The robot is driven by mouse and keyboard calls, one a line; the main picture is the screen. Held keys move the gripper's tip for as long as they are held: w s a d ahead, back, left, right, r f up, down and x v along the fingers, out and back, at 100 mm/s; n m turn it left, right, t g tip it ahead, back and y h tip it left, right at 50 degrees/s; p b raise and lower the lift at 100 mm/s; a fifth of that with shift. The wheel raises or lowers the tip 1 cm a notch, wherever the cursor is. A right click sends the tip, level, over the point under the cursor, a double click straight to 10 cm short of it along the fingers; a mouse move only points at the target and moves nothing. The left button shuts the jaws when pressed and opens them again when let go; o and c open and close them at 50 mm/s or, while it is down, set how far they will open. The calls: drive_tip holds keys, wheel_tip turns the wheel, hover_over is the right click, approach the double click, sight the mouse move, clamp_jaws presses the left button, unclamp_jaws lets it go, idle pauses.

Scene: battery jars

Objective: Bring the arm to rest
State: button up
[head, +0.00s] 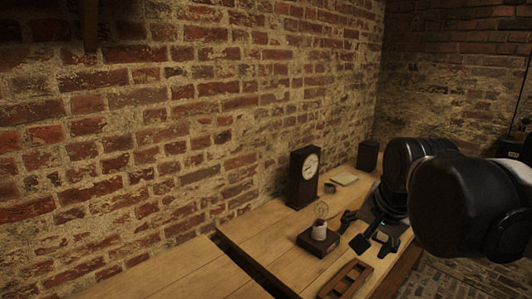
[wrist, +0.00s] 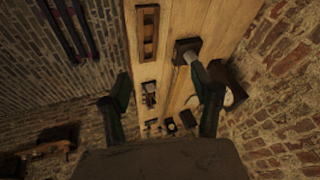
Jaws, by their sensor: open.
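My gripper (wrist: 157,75) is open above the wooden bench, with its two dark fingers spread apart in the wrist view. It also shows in the head view (head: 368,232), below my dark arm at the right. Nothing is held between the fingers. A small dark device with a pale part (wrist: 150,92) lies on the bench beyond the gap between them. The arm hides part of the bench's right side in the head view.
The bench (head: 265,222) carries a dark clock (head: 303,178), a bulb on a dark wooden base (head: 318,240), a slotted wooden rack (head: 345,280) and a dark box (head: 368,155). A brick wall (head: 190,120) runs behind. The bench's left part is clear.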

drive_tip(key=s+f+n+t, duration=0.1)
drive_tip(key=s+f+n, duration=0.6)
drive_tip(key=s, duration=0.3)
drive_tip(key=shift+s+f+t, duration=0.3)
drive_tip(key=shift+s, duration=0.1)
